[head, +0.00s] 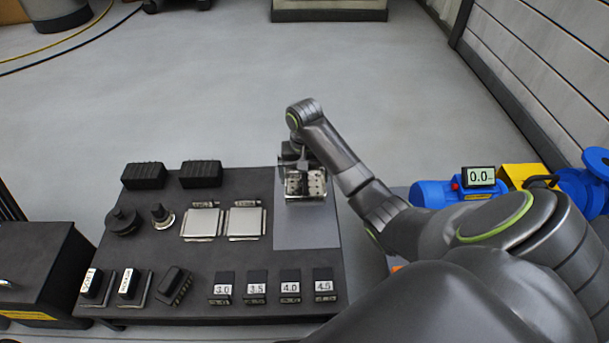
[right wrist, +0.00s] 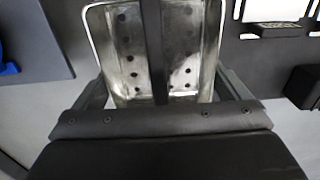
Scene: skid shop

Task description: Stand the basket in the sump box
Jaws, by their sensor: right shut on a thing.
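The basket (head: 306,187) is a small shiny metal box with round holes in its walls. It is at the right end of the dark bench, over a grey mat; I cannot tell whether it touches the mat. My right gripper (head: 303,163) is above it, shut on the basket. In the right wrist view the basket (right wrist: 130,60) shows from close above, open at the top, with a dark bar across its middle. I cannot make out the sump box for sure in either view. My left gripper is not in view.
The dark bench (head: 255,185) carries black blocks, two square metal plates and several numbered blocks along its front. The grey mat (head: 305,232) has bare room in front of the basket. A blue pump (head: 435,193) is at right, a dark box (head: 40,265) at left.

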